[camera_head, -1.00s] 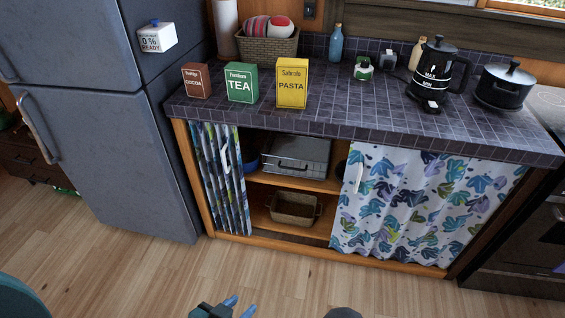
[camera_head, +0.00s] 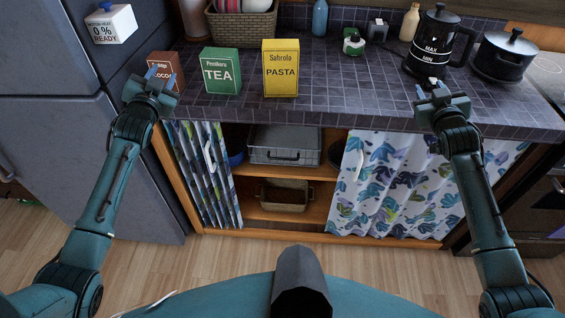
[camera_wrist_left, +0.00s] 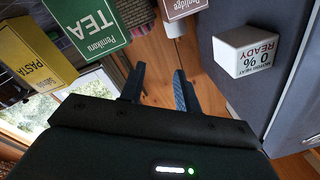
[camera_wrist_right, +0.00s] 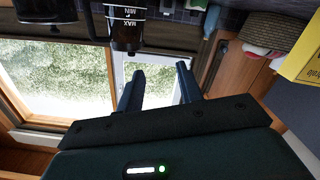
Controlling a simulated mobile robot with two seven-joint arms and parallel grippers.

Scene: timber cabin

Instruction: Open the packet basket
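A wicker basket (camera_head: 243,31) stands at the back left of the tiled counter, with cloth-like items in its top; part of it is cut off by the top edge. It also shows in the right wrist view (camera_wrist_right: 277,28). My right gripper (camera_head: 427,86) is open and empty, in front of the black kettle (camera_head: 436,42).
Below the counter, curtains (camera_head: 390,185) hang around open shelves holding a grey tin (camera_head: 285,146) and a brown basket (camera_head: 284,196).

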